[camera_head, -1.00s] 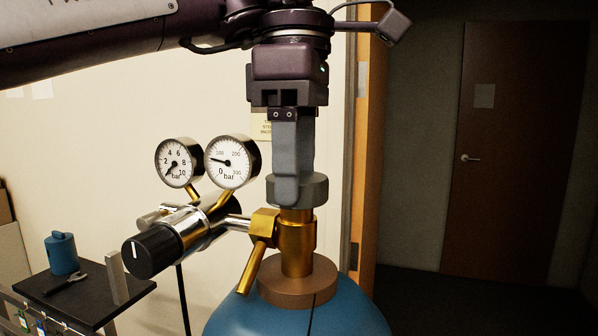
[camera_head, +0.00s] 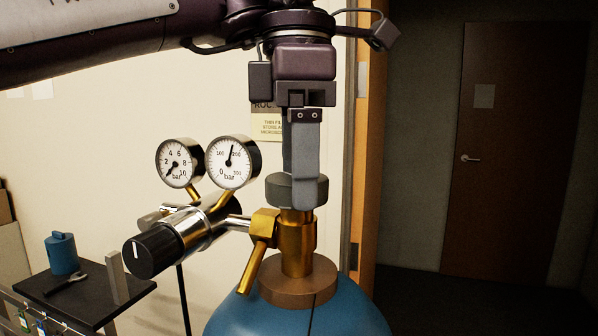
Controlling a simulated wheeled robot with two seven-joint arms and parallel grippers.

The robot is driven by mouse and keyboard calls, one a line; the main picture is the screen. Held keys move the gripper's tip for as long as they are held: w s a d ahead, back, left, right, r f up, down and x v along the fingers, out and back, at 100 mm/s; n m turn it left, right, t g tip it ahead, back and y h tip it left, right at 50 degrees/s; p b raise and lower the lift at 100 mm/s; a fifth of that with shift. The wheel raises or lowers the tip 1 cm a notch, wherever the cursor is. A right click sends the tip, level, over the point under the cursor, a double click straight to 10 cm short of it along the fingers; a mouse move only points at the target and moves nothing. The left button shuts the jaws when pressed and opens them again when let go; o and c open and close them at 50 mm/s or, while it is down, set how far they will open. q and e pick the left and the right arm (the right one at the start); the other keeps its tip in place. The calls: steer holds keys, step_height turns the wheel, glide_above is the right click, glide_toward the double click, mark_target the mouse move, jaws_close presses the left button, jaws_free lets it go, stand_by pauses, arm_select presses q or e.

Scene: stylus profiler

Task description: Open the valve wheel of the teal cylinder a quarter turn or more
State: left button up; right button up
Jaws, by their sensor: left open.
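The teal cylinder (camera_head: 345,317) stands at bottom centre, with a brass valve (camera_head: 297,245) rising from its brown collar. The grey valve wheel (camera_head: 279,190) sits on top of the valve. My left gripper (camera_head: 296,185) points down at the wheel and is open. One finger hangs in front of the wheel's right side and hides part of it. The other finger goes down behind the wheel, its tip hidden. Whether the fingers touch the wheel cannot be told. My right gripper is not in view.
A regulator with a black knob (camera_head: 151,251) and two gauges sticks out left of the valve. The right gauge (camera_head: 231,162) reads between 100 and 200 bar. A dark shelf (camera_head: 95,299) holds a blue object (camera_head: 62,254). A door (camera_head: 520,150) is at right.

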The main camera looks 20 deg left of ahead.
arm_select(q)
step_height(320, 180, up, 7)
steer(key=p, duration=0.6)
steer(key=shift+r, duration=0.1)
steer(key=shift+f, duration=0.2)
